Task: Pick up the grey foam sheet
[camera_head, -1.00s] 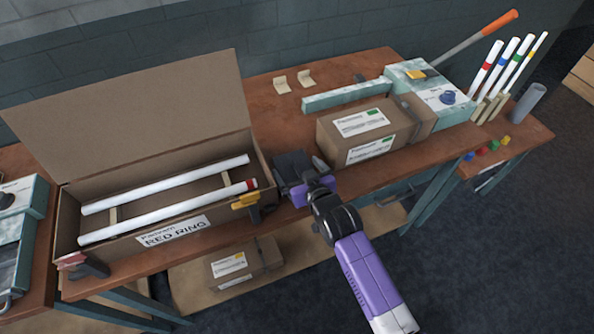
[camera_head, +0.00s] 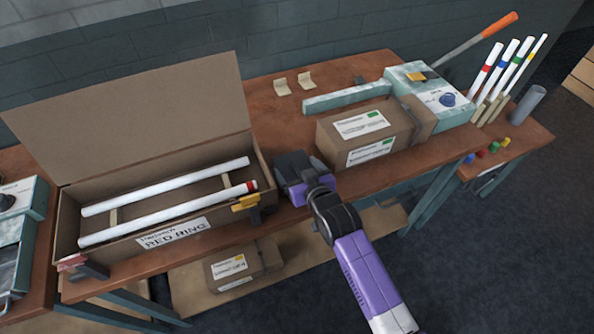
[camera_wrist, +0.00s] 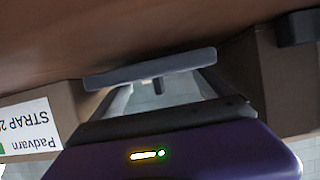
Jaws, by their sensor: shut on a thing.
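The grey foam sheet (camera_wrist: 150,69) shows in the wrist view as a thin bar, nearly edge-on, across my fingertips. My gripper (camera_wrist: 158,86) is shut on it. In the head view my gripper (camera_head: 297,178) is over the front of the brown workbench, between the open long carton and the closed carton. A dark grey shape at its far side looks like the sheet, but I cannot separate it clearly from the fingers. The gap below the sheet is hard to judge.
The open carton (camera_head: 190,238) at the left holds white tubes; a yellow-and-dark clamp (camera_head: 252,207) sits on its front corner. A closed carton (camera_head: 340,150) stands close on the right. Bare bench (camera_head: 268,118) lies behind, with two beige pieces (camera_head: 293,84) further back.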

